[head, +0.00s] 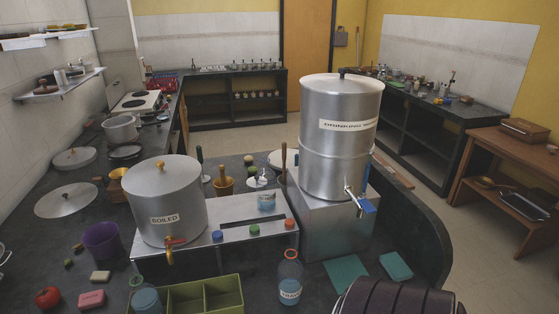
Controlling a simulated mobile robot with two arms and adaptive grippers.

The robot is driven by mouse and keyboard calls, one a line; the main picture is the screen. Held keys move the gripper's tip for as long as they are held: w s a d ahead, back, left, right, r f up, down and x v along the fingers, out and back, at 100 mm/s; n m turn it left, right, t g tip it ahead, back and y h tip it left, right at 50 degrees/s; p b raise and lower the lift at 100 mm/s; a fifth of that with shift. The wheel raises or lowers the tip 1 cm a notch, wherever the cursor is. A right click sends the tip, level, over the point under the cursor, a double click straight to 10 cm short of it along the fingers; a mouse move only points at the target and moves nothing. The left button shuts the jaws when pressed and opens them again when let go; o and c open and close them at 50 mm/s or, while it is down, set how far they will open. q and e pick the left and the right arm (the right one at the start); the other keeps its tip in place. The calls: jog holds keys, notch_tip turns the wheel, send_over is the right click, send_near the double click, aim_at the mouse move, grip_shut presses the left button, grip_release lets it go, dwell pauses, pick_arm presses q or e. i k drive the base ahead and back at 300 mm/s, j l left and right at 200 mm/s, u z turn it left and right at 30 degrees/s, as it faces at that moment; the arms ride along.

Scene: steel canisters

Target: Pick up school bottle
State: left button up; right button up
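I cannot tell for certain which bottle is the school bottle. A third bottle (146,299) with blue contents is cut by the bottom edge, beside the green tray. Neither of my grippers is in view.
A large "BOILED" canister (165,200) with a tap stands on the stand. A taller drinking water canister (340,140) stands right on a steel box. A green divided tray (222,290), purple cup (102,240) and teal cloths (346,274) lie around. A dark ribbed shape (400,298) fills the bottom right.

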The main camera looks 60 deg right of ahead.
aim_at(266, 177)
jog(key=z, duration=1.65)
